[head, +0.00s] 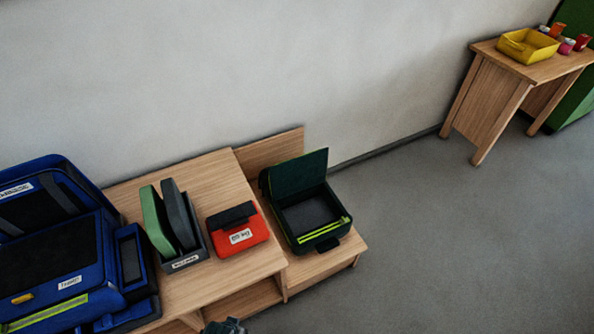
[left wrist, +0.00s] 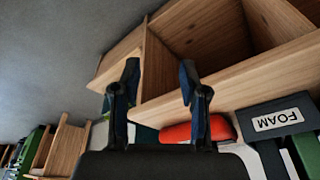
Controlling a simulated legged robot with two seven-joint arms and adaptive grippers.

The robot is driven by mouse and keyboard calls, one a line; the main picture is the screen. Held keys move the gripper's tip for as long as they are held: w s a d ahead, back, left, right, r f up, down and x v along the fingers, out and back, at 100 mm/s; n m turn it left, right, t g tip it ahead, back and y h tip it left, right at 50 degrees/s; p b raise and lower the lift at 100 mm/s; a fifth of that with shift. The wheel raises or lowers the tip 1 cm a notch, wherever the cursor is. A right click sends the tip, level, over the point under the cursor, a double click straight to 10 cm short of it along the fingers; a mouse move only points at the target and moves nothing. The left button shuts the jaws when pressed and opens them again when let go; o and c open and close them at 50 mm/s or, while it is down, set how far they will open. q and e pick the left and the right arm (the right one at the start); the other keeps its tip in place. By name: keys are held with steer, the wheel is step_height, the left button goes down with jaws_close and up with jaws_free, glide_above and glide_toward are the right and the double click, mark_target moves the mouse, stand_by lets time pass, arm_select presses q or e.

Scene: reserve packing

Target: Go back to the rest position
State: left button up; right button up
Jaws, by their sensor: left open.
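My left gripper (left wrist: 158,88) shows in the left wrist view with its two dark fingers spread apart and nothing between them. In the head view only a dark piece of it (head: 226,326) shows at the bottom edge, in front of the wooden bench (head: 205,172). In the left wrist view the bench's front edge and open shelves (left wrist: 205,35) lie beyond the fingers, and the picture is turned over. My right gripper is in neither view.
The bench holds a blue bag (head: 75,250), a foam holder (head: 184,262) with upright pads, and a red pouch (head: 236,239). An open dark green case (head: 318,238) sits on the lower step. A yellow tray (head: 528,46) stands on a far table. Floor to the right is clear.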

arm_select(q)
steer(key=s+f, duration=0.3)
steer(key=f, duration=0.6)
steer(key=s+f+g, duration=0.1)
steer(key=s+f, duration=0.2)
steer(key=f, duration=0.6)
steer(key=s+a+f, duration=0.1)
steer(key=s+f, duration=0.2)
steer(key=f, duration=0.6)
steer(key=shift+s, duration=0.4)
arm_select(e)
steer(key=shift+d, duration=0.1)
arm_select(q)
steer(key=shift+f, duration=0.1)
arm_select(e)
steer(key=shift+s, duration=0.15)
